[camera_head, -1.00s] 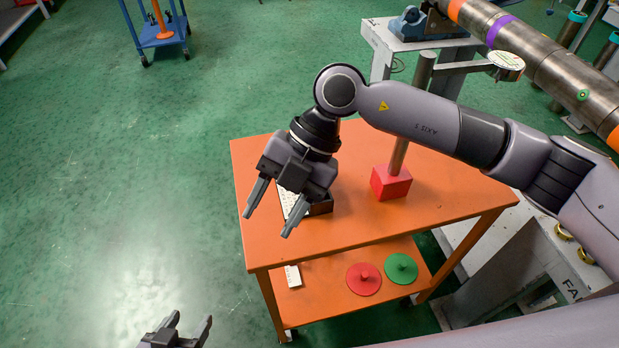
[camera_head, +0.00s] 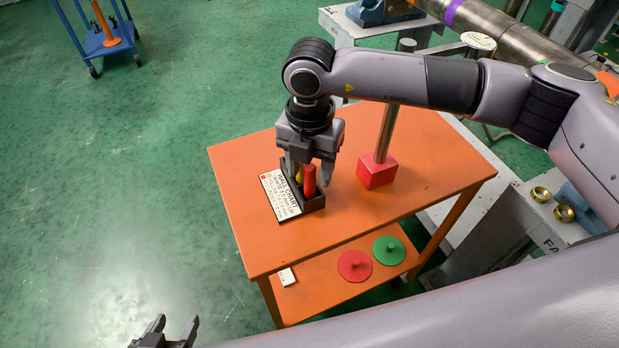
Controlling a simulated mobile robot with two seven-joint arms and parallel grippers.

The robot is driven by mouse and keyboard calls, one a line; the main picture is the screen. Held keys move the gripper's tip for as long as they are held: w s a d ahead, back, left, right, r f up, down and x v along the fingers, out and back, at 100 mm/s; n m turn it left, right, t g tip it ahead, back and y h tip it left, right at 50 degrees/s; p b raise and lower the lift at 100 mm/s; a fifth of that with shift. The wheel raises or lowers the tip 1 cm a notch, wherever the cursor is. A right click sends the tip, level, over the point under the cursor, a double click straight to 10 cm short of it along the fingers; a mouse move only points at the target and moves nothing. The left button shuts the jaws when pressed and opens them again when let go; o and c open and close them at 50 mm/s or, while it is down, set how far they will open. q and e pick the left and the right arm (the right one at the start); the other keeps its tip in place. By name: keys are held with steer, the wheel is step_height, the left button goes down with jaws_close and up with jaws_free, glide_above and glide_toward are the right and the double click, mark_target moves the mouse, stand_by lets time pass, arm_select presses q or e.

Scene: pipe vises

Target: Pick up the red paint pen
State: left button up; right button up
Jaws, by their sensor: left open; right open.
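The red paint pen (camera_head: 309,181) stands upright in a small black holder (camera_head: 315,205) on the orange table. A yellow pen (camera_head: 299,174) stands just behind and left of it, partly hidden. My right gripper (camera_head: 308,178) points down over the holder with its jaws open. One finger shows to the right of the red pen; the other is near the yellow pen. I cannot tell whether the fingers touch either pen. My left gripper (camera_head: 172,330) is open and empty at the bottom edge, away from the table.
A labelled white card (camera_head: 279,195) leans at the holder's left side. A red block (camera_head: 377,171) with a metal post (camera_head: 388,130) stands to the right on the orange table (camera_head: 240,225). Red (camera_head: 354,266) and green (camera_head: 389,250) discs lie on the lower shelf.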

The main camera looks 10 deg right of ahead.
steer(key=shift+f, duration=0.95)
jaws_close()
steer(key=shift+r, duration=0.1)
